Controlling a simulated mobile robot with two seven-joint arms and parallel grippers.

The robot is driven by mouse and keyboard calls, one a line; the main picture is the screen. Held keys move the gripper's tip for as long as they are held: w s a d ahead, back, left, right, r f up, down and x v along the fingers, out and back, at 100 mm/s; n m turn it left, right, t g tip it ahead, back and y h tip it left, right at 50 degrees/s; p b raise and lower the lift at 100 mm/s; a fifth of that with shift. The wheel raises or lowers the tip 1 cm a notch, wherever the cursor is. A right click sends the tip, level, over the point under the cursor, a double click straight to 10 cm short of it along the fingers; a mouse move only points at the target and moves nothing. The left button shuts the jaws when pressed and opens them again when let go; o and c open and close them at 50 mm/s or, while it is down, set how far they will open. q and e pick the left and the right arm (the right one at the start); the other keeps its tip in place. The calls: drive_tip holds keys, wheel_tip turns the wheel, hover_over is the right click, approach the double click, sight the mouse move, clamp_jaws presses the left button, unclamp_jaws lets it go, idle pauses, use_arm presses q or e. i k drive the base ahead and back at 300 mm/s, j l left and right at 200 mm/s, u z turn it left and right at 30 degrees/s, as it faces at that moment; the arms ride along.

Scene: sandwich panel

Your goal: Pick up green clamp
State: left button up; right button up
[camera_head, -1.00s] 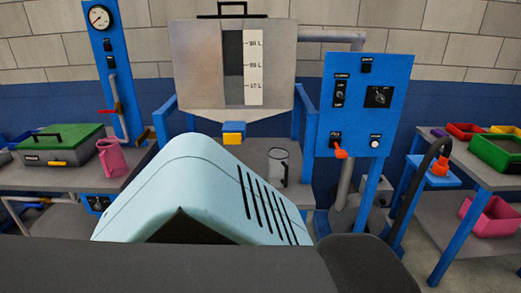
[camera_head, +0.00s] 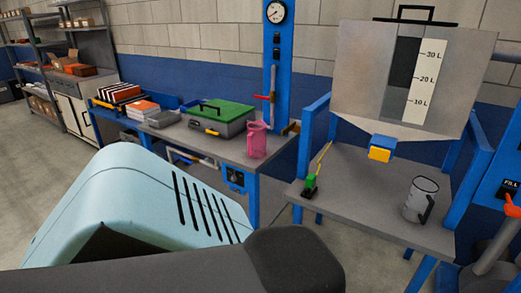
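A green clamp (camera_head: 311,184) with a thin yellow bar and a dark base stands near the left edge of the grey table (camera_head: 365,210) under the hopper. Its bar slants up to the right. Nothing is touching it from above. Neither of my grippers is in view. A pale blue and dark grey part, likely of my own body, fills the lower left and hides the floor there.
A grey mug (camera_head: 420,197) stands on the same table, right of the clamp. The hopper (camera_head: 362,85) with its yellow-blue outlet (camera_head: 381,150) hangs above. A left bench holds a green-lidded case (camera_head: 222,116) and a pink jug (camera_head: 258,141). Blue posts flank the hopper table.

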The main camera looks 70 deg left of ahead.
sight(310, 180)
drive_tip(key=u, duration=1.75)
drive_tip(key=i+z, duration=0.45)
drive_tip(key=i, duration=1.65)
